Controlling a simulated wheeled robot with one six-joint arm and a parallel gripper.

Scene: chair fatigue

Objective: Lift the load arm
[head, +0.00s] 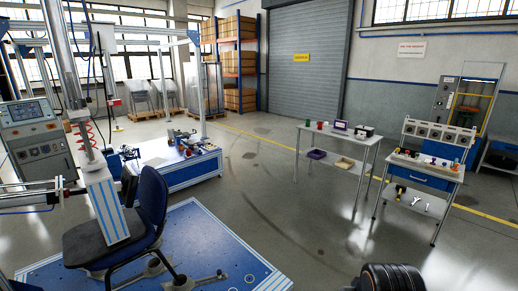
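A dark blue office chair (152,205) with a black seat stands on a blue test platform (215,245) at the lower left. A light panel with blue stripes (108,210) stands on the seat and leans slightly. A vertical metal cylinder with a rod (72,85) comes down from above to the top of this panel. A horizontal rod assembly (30,198) reaches in from the left edge toward the chair. I cannot tell which of these parts is the load arm. No gripper fingers show; a black ribbed part, possibly mine, is cut off at the bottom right.
A control cabinet (35,135) stands at the left. A low blue-and-white bench (190,170) with parts is behind the chair. A grey table (345,142) and a blue-drawer workbench (425,172) stand at the right. The floor between platform and tables is clear.

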